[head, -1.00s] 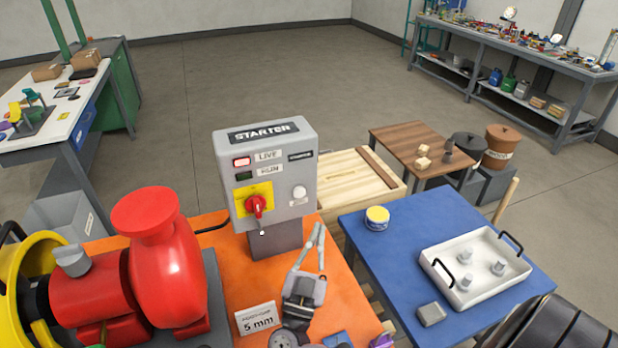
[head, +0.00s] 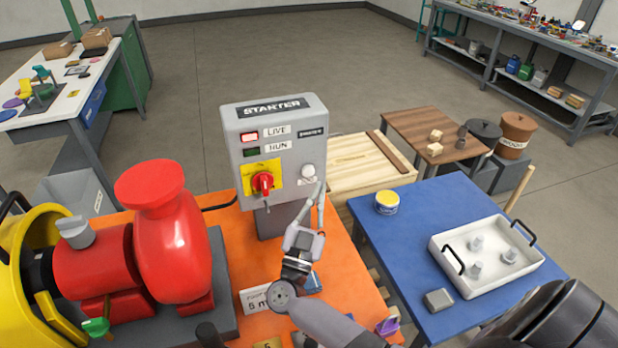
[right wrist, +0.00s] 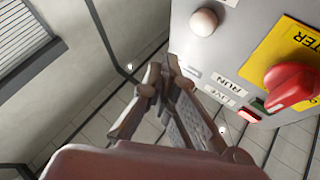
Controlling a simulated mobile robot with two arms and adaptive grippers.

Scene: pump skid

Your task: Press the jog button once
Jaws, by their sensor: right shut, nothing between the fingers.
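The grey starter box (head: 268,150) stands upright on the orange table. Its pale round button (head: 307,171) is at the right of its front face, with a small label below; I cannot read it as jog. The button (right wrist: 204,21) also shows at the top of the right wrist view. My right gripper (head: 320,190) is shut and empty, its fingertips pointing up just below and right of the button in the head view. In the right wrist view the fingertips (right wrist: 162,78) appear apart from the button. My left gripper is not in view.
A red rotary handle (head: 262,184) on a yellow plate sits left of the button. The LIVE lamp (head: 249,137) glows red; the RUN lamp (head: 251,152) is dark. A red pump (head: 165,240) stands left. The blue table (head: 420,215) holds a white tray (head: 440,243).

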